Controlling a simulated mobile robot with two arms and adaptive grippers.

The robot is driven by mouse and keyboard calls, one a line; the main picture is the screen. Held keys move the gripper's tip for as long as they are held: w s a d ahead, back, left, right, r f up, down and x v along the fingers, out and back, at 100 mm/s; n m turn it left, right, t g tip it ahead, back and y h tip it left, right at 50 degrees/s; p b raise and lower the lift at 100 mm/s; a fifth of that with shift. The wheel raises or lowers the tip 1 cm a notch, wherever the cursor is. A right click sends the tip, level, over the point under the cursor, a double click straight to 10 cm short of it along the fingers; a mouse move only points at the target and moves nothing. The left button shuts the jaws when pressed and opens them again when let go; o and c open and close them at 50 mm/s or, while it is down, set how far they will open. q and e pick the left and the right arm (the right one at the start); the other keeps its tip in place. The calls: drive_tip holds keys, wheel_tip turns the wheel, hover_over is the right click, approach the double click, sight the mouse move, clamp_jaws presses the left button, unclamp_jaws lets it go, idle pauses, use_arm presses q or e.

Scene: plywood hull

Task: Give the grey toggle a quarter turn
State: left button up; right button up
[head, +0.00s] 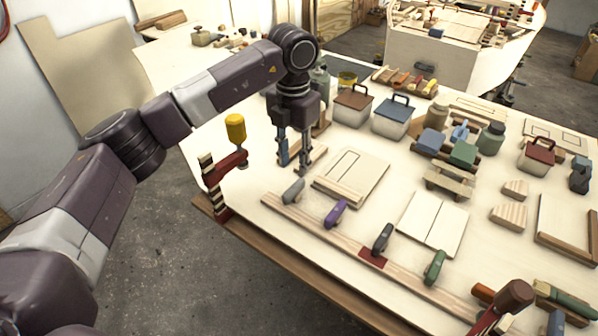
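The grey toggle (293,191) sits at the left end of a long wooden strip (320,232) along the table's near edge. Its handle lies tilted across the strip. On the same strip to the right are a purple toggle (336,213), a black toggle (382,238) over a red patch, and a green toggle (434,266). My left gripper (302,168) points down just behind and above the grey toggle, apart from it as far as I can see. Its fingers overlap clutter behind, so their opening is unclear. My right gripper is out of view.
A clamp with a yellow handle (236,130) stands at the table's left edge. Another clamp (505,305) stands at the near right. A flat wooden board (352,175) lies behind the strip. Lidded boxes (352,106) and blocks fill the table's far side.

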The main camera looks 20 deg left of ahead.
sight(294, 187)
use_arm(q)
drive_tip(key=shift+f, duration=0.35)
drive_tip(key=f, duration=0.2)
drive_tip(key=f+p, duration=0.2)
drive_tip(key=f, duration=0.1)
drive_tip(key=shift+s+f, duration=0.35)
drive_tip(key=shift+s, duration=0.05)
drive_tip(key=shift+w+f, duration=0.1)
drive_tip(key=shift+f, duration=0.4)
drive_tip(key=c, duration=0.8)
clamp_jaws()
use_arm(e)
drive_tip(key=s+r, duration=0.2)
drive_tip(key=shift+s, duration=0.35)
